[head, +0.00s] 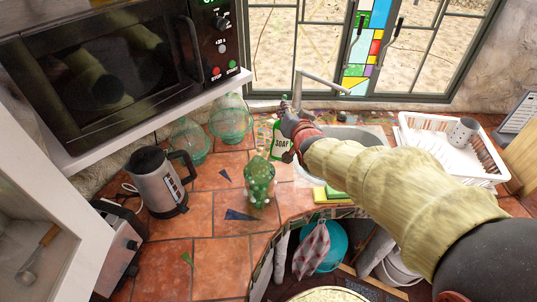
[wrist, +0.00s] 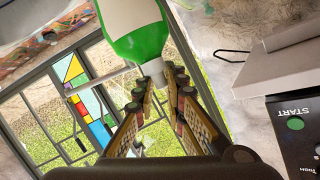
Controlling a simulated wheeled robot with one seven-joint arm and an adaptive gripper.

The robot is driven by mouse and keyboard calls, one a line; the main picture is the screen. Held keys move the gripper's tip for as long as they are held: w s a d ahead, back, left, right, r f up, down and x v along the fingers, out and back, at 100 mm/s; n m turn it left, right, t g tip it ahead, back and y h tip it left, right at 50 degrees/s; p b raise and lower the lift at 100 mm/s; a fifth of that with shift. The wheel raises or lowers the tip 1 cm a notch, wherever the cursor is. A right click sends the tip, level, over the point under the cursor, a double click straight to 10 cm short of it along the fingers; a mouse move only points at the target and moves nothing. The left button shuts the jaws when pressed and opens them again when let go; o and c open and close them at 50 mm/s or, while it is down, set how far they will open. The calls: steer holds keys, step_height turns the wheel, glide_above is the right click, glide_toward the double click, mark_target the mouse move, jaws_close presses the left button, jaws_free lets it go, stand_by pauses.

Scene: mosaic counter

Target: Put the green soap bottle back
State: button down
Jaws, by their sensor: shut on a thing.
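The green soap bottle (head: 281,141), with a white label reading SOAP, is upright at the left side of the sink (head: 349,139) in the head view. My gripper (head: 291,118) is shut on its top end. In the wrist view the green bottle (wrist: 144,43) is at the top of the picture, and its pale cap lies between the two fingers of my gripper (wrist: 158,82). I cannot tell whether the bottle's base touches the counter. My arm hides part of the sink.
A green cactus-like ornament (head: 259,182) stands on the tiled counter in front of the bottle. Glass jars (head: 229,117), a kettle (head: 160,182) and a toaster (head: 119,243) are to the left. A yellow-green sponge (head: 328,195) lies before the sink. A white dish rack (head: 446,151) is right.

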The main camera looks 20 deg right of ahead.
steer(key=shift+s+f, duration=0.2)
steer(key=shift+f, duration=0.45)
steer(key=shift+w+f+n, duration=0.15)
steer(key=shift+w+n, duration=0.15)
steer(key=shift+w, duration=0.05)
steer(key=w+d+f+b, duration=0.2)
steer(key=w+f, duration=1)
steer(key=w, duration=0.1)
steer(key=shift+d+f, duration=0.25)
steer(key=shift+f, duration=0.15)
steer(key=c, duration=2.3)
jaws_free()
steer(key=shift+f+b, duration=0.2)
steer(key=shift+b, duration=0.1)
steer(key=o, duration=0.4)
steer(key=shift+o, duration=0.3)
